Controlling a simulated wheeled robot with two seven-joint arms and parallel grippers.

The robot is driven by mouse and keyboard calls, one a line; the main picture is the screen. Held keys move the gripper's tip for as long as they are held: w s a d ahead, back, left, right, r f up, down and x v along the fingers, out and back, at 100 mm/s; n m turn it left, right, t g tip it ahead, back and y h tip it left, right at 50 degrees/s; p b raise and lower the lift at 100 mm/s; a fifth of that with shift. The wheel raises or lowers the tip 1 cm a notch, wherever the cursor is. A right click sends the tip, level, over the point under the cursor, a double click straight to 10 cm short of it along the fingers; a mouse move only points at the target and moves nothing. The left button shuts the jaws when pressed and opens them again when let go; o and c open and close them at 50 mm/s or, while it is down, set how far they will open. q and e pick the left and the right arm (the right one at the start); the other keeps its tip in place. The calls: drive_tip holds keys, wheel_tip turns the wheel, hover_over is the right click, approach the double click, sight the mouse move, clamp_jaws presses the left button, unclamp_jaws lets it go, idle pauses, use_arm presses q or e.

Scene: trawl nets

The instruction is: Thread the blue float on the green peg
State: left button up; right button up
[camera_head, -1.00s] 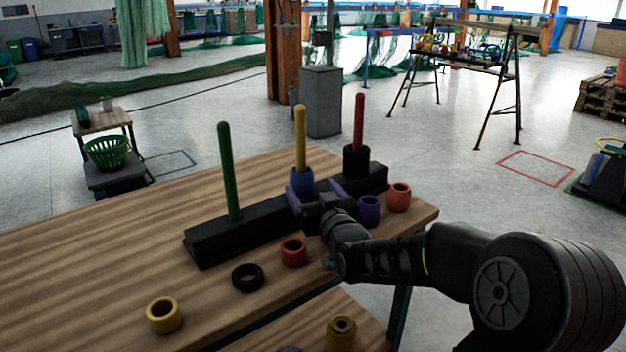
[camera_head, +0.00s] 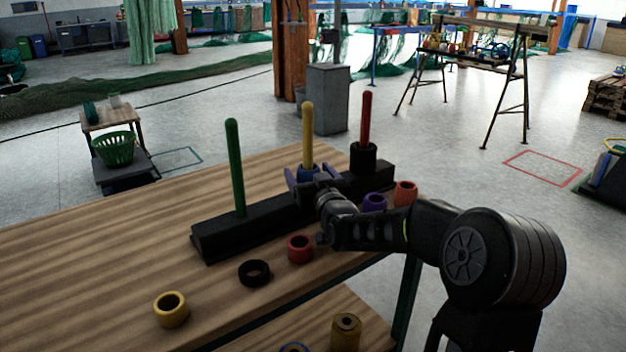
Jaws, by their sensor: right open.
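The blue float (camera_head: 308,168) sits around the yellow peg (camera_head: 307,135), low down, its lower part hidden by my right gripper. The green peg (camera_head: 236,165) stands bare and upright at the left end of the black base (camera_head: 228,235). My right gripper (camera_head: 311,174) is open, with its bluish fingers spread to either side of the blue float. I cannot tell whether they touch it. My left gripper is not in view.
The red peg (camera_head: 367,115) carries a black float (camera_head: 362,158). Loose on the wooden table (camera_head: 100,255) are yellow (camera_head: 171,312), black (camera_head: 254,274), red (camera_head: 300,250), purple (camera_head: 374,203) and orange (camera_head: 405,194) floats. The table's left part is clear.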

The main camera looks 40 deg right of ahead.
drive_tip(key=shift+w, duration=0.15)
drive_tip(key=shift+c, duration=0.3)
drive_tip(key=shift+r, duration=0.1)
drive_tip(key=c, duration=1.5)
